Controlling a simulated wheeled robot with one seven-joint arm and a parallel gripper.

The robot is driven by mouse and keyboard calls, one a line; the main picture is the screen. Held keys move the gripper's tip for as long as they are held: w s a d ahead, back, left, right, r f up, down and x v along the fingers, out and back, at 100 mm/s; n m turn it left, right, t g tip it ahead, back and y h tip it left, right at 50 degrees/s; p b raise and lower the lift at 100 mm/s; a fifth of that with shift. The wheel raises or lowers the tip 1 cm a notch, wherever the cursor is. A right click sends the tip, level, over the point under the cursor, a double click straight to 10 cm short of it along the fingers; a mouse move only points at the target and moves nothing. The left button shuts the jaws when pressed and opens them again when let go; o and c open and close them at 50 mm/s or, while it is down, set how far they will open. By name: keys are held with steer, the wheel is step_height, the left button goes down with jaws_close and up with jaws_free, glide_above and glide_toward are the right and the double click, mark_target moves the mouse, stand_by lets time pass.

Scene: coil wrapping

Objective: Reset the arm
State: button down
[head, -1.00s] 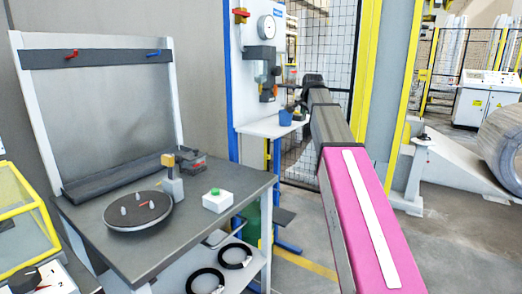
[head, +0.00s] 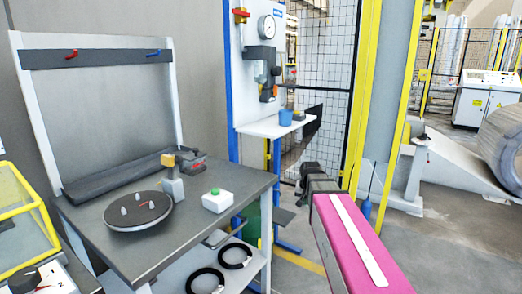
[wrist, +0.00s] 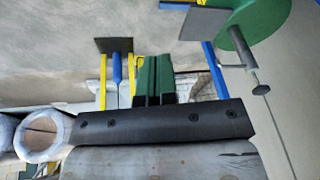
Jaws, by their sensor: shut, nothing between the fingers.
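My gripper (wrist: 156,60) shows in the wrist view as two dark green fingers side by side, closed together with nothing between them. It sits above a black bar of my own wrist. In the head view my pink arm link with a white stripe reaches from the lower right toward the middle, ending in a dark joint near the floor right of the workbench. I cannot make out the fingers in the head view.
A workbench (head: 110,249) at left bears a round turntable (head: 153,221) and a white box with a green button (head: 217,201). Black rings (head: 235,256) lie on its lower shelf. A blue-framed station with a gauge (head: 266,27) and a blue cup (head: 286,117) stands behind. A large coil (head: 502,143) is at right.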

steer(key=s+f+n+g, duration=0.3)
steer(key=s+f, duration=1.2)
steer(key=s, duration=0.2)
steer(key=shift+s, duration=0.3)
